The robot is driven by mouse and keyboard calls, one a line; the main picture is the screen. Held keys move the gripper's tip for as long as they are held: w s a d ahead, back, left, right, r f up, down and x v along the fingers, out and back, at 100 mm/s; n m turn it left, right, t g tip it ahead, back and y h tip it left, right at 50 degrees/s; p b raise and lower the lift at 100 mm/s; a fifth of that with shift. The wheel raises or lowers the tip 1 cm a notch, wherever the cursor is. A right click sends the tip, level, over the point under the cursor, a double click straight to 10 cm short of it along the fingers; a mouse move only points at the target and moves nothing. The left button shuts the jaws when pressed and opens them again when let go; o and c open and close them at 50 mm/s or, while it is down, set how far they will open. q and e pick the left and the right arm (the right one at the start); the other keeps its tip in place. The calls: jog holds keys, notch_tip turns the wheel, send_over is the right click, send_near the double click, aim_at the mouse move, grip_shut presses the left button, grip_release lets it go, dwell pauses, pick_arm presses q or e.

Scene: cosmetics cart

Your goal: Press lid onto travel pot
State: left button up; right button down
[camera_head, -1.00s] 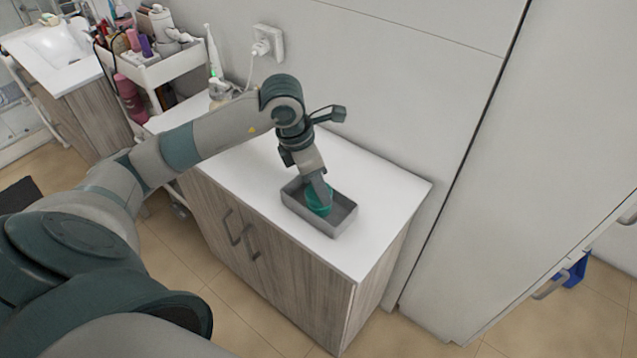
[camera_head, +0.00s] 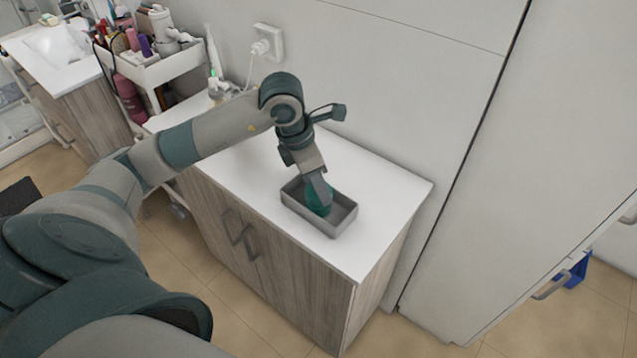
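A small teal pot (camera_head: 313,201) stands in a grey rectangular tray (camera_head: 337,231) on the white cabinet top. My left gripper (camera_head: 321,198) points down into the tray, right over the pot and overlapping it in the view. Its fingers hide part of the pot, and I cannot make out a separate lid. Whether the fingers are open or shut is too small to tell. My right gripper is not in view.
The white cabinet top (camera_head: 385,200) is clear to the right of the tray. An electric toothbrush (camera_head: 213,55) stands by the wall at the back. A white cart (camera_head: 165,70) with several bottles is at the back left. A wall socket (camera_head: 268,42) is behind.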

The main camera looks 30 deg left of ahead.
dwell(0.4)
pick_arm(q)
jog(key=o, duration=1.6)
jog(key=shift+c, duration=0.2)
jog(key=shift+r, duration=0.15)
jog(key=shift+r+p, duration=1.7)
jog(key=shift+r, duration=1.7)
grip_shut()
jog(key=shift+f+b, duration=2.4)
jog(key=shift+r, duration=0.1)
